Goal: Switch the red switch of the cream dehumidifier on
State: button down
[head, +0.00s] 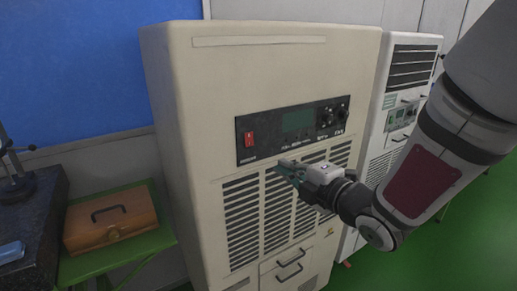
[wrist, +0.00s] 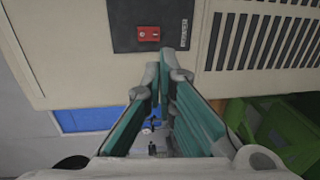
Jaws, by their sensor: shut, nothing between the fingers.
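The cream dehumidifier (head: 190,120) stands upright in the middle of the head view, and part of its front fills the top of the wrist view (wrist: 75,60). Its red switch (head: 249,139) is at the left end of the black control panel (head: 270,146). The red switch also shows in the wrist view (wrist: 148,34), just beyond my fingertips. My gripper (head: 281,165) is shut and empty, below and right of the switch in the head view. In the wrist view my gripper (wrist: 158,68) points toward the panel's edge. I cannot tell whether the fingertips touch the front.
A white unit (head: 408,90) stands right of the dehumidifier, behind my arm. An orange-brown toolbox (head: 110,222) sits on a green stand (head: 150,243) at the left. A dark block (head: 35,205) is at the far left. Green floor (head: 440,245) is open at the right.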

jog(key=b, duration=0.7)
send_near(250, 146)
jog(key=b+x, duration=0.1)
jog(key=x, duration=0.6)
